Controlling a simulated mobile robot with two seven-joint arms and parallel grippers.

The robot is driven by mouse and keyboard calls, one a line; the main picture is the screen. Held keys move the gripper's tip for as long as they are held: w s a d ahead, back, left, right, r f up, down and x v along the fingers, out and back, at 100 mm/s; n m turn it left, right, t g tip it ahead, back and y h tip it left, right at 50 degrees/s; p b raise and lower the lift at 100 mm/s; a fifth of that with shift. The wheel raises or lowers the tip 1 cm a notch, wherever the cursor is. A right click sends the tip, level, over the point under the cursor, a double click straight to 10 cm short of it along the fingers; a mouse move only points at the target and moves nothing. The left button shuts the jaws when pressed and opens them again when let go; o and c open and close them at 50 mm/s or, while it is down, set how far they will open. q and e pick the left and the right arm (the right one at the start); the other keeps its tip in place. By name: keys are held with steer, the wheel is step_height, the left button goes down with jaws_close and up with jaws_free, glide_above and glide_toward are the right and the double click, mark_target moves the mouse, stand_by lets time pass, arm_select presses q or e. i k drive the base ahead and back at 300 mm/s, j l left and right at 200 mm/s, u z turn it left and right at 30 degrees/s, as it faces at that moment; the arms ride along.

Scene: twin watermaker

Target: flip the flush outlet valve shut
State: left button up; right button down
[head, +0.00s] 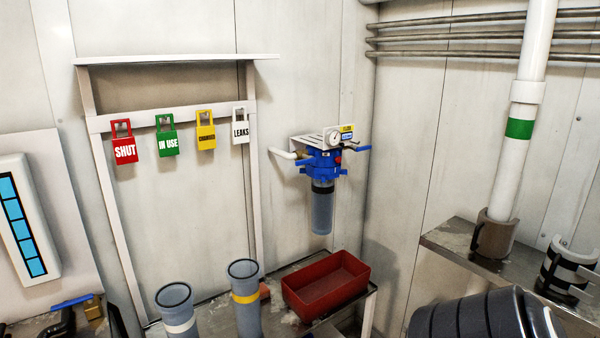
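A filter unit with a blue head (323,163) and a clear grey-blue bowl (321,208) hangs on the back wall, right of centre. A round gauge (335,139) sits on its bracket. A blue lever (357,148) sticks out to the right of the head, roughly level. Another blue lever (310,162) shows at its left, by a white pipe elbow. A brass valve (93,308) with a blue lever (72,301) lying nearly level is at the bottom left. No label readable here tells which is the flush outlet valve. Neither gripper is in view.
A red tray (326,285) and two clear cylinders, one white-banded (178,310) and one yellow-banded (244,300), stand on the bench below. Tags (124,143) hang on a rail at left. A white pipe (525,100) rises at right. Space before the filter looks clear.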

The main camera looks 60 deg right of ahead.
mark_target(310, 159)
steer(key=l, duration=1)
steer(key=k+l+u, duration=0.1)
steer(key=l, duration=0.85)
